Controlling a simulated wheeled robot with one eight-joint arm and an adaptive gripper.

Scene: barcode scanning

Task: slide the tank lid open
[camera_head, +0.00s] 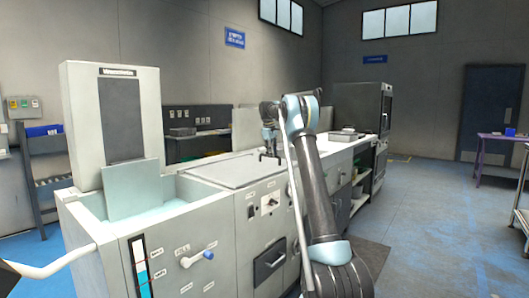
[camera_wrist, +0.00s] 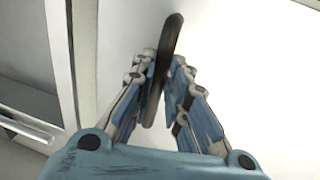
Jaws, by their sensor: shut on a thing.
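The tank lid (camera_head: 225,172) is a flat light-grey panel on top of the white machine, to the right of the open part of the tank (camera_head: 180,207), where pale blue-green liquid shows. A dark upright handle (camera_wrist: 172,38) stands on a pale surface in the wrist view. My gripper (camera_head: 270,156) is over the lid's right end in the head view. In the wrist view my gripper (camera_wrist: 168,72) has its fingers on both sides of the handle, shut on it. The lower part of the handle is partly hidden by the fingers.
A tall white cabinet (camera_head: 110,115) stands behind the tank, and a pale translucent plate (camera_head: 132,188) stands upright in the liquid. A lever with a blue knob (camera_head: 207,255) sticks out of the front. A counter with a tray (camera_head: 347,135) is beyond my arm. The floor at right is mostly clear.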

